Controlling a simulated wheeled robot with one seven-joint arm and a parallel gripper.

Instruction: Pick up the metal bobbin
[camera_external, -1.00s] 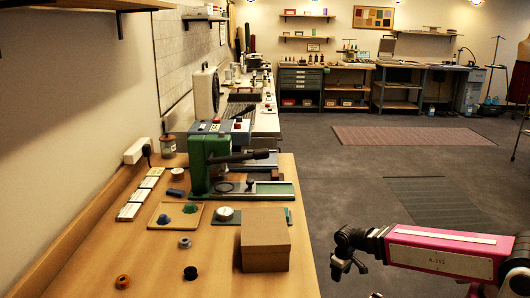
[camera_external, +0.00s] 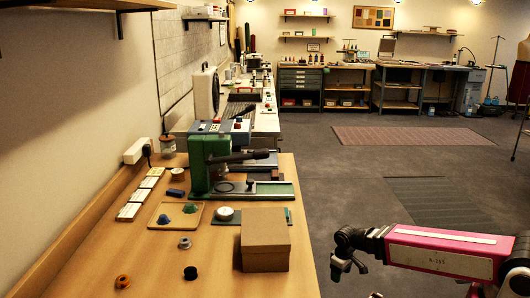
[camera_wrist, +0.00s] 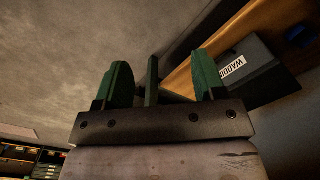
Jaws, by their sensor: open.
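A small grey metal bobbin (camera_external: 184,243) stands on the wooden table, behind a black spool (camera_external: 190,273) and to the left of a cardboard box. An orange spool (camera_external: 122,282) lies further left near the front. My gripper (camera_external: 349,267) is at the right, off the table's right edge and apart from the bobbin. In the wrist view my gripper (camera_wrist: 160,85) shows two green fingers spread apart with nothing between them. The bobbin cannot be made out in the wrist view.
The cardboard box (camera_external: 265,242) stands at the table's right edge, between my gripper and the bobbin. A green machine (camera_external: 215,165) stands behind. A tray (camera_external: 160,222) holds blue and green lumps. Bare tabletop (camera_external: 120,245) lies left of the bobbin.

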